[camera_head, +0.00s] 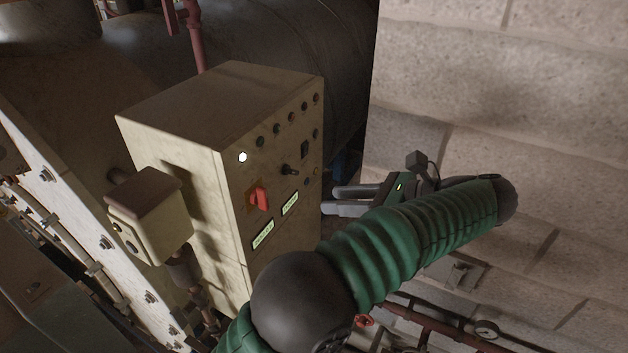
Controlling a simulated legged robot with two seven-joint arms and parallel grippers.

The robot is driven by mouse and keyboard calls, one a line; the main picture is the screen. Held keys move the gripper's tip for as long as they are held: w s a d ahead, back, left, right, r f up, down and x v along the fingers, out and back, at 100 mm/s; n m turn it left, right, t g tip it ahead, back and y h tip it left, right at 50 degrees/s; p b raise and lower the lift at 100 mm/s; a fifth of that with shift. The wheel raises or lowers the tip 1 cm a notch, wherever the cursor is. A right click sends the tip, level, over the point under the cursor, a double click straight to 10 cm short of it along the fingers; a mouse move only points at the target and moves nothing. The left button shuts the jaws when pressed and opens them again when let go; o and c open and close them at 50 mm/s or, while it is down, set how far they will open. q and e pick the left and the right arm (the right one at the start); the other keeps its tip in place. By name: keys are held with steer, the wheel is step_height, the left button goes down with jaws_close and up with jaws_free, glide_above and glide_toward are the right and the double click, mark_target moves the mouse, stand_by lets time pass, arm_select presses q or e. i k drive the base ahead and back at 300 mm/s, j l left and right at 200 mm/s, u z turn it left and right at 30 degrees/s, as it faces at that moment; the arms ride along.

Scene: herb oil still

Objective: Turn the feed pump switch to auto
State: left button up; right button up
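A beige control cabinet (185,175) stands left of centre, its panel face turned to the right. The panel carries a black selector switch (290,170) and a larger red rotary switch (258,198). Two greenish label plates sit below them; their text is too small to read, so I cannot tell which switch is the feed pump's. The gripper appears apart from the switches.
A lit white lamp (242,157) and several dark buttons line the panel's upper part. A small beige box (150,215) sticks out at the cabinet's left. A block wall (500,100) stands close on the right. Pipes and a gauge (486,329) are at lower right.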

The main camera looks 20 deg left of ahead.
mark_target(285, 170)
steer(key=i+l+u, duration=0.6)
steer(key=l, duration=0.35)
steer(key=i, duration=0.05)
